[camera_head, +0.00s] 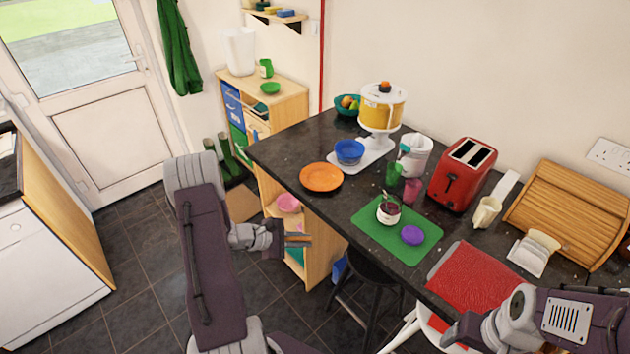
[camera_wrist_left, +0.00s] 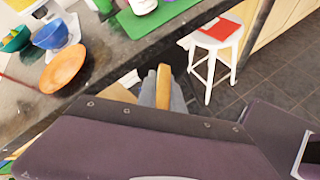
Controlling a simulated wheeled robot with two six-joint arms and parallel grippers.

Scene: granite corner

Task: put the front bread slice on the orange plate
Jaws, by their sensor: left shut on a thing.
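The orange plate (camera_head: 321,177) lies flat and empty near the left edge of the dark counter. It also shows at the left of the left wrist view (camera_wrist_left: 64,68). My left gripper (camera_head: 298,240) is shut on a bread slice, seen edge-on as a thin tan strip in the left wrist view (camera_wrist_left: 163,84). It holds the slice off the counter's front edge, below the plate in the head view. A pale rack with bread (camera_head: 533,252) stands at the right of the counter. My right gripper (camera_head: 460,331) is at the lower right; its jaw opening is unclear.
A blue bowl (camera_head: 349,151) on the stand mixer's base is close behind the plate. A green board (camera_head: 396,230) with a jar and purple lid lies to the right. A red toaster (camera_head: 462,174) stands behind. Bare counter (camera_head: 330,212) surrounds the plate's front.

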